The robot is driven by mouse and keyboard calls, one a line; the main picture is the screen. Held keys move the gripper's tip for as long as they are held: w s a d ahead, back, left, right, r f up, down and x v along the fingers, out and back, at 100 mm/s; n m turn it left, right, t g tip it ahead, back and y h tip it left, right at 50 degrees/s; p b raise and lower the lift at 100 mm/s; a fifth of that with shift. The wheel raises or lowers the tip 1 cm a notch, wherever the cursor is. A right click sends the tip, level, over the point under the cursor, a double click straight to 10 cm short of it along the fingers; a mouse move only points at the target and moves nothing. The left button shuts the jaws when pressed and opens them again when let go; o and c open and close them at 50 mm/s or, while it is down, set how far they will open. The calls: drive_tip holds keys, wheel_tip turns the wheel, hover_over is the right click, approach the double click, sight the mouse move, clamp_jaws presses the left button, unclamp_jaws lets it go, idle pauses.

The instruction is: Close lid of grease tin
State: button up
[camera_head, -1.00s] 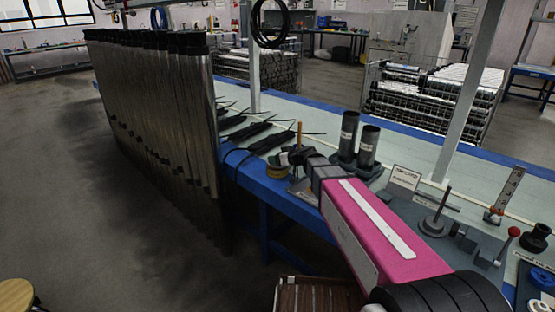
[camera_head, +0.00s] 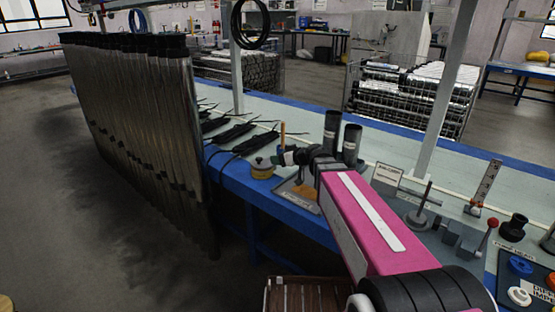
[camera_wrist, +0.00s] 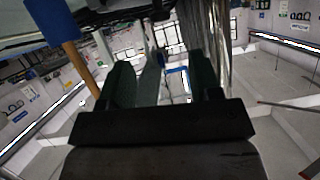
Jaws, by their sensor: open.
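A round yellow tin (camera_head: 262,174) stands near the front edge of the bench in the head view. A dark lid (camera_head: 262,161) with a small knob shows on top of it; whether it sits fully flush is too small to tell. My gripper (camera_head: 284,157) is just right of the tin, pointing left, and appears apart from it. In the wrist view its two dark fingers (camera_wrist: 162,78) are spread, with nothing between them. The tin cannot be made out in the wrist view.
An upright wooden stick (camera_head: 282,136) stands close behind my gripper; a stick also shows in the wrist view (camera_wrist: 80,66). A shallow tray with brown content (camera_head: 304,191) lies below my arm. Two dark cylinders (camera_head: 351,145) stand behind. A row of tall tubes (camera_head: 130,120) is at left.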

drive_tip(key=shift+w+a, duration=0.1)
drive_tip(key=shift+a, duration=0.1)
drive_tip(key=c, duration=0.8)
drive_tip(key=w+a+r+g+h, duration=0.1)
drive_tip(key=a, duration=0.1)
drive_tip(key=w+a+r+n+g+h, duration=0.1)
drive_tip(key=r+g, duration=0.1)
drive_tip(key=w+a+r+n+g+h, duration=0.1)
drive_tip(key=a+r, duration=0.1)
drive_tip(key=shift+a+r+g, duration=0.1)
drive_tip(key=shift+a+g, duration=0.2)
drive_tip(key=shift+a, duration=0.05)
clamp_jaws()
wheel_tip(320, 180, up, 6)
drive_tip(key=g+h, duration=0.1)
drive_tip(key=h, duration=0.4)
hover_over(259, 158)
drive_tip(key=s+d, duration=0.2)
drive_tip(key=d, duration=0.1)
drive_tip(key=m, duration=0.1)
drive_tip(key=x, duration=1.1)
drive_tip(key=shift+s+d+f, duration=0.3)
drive_tip(key=shift+s, duration=0.05)
drive_tip(key=shift+f, duration=0.9)
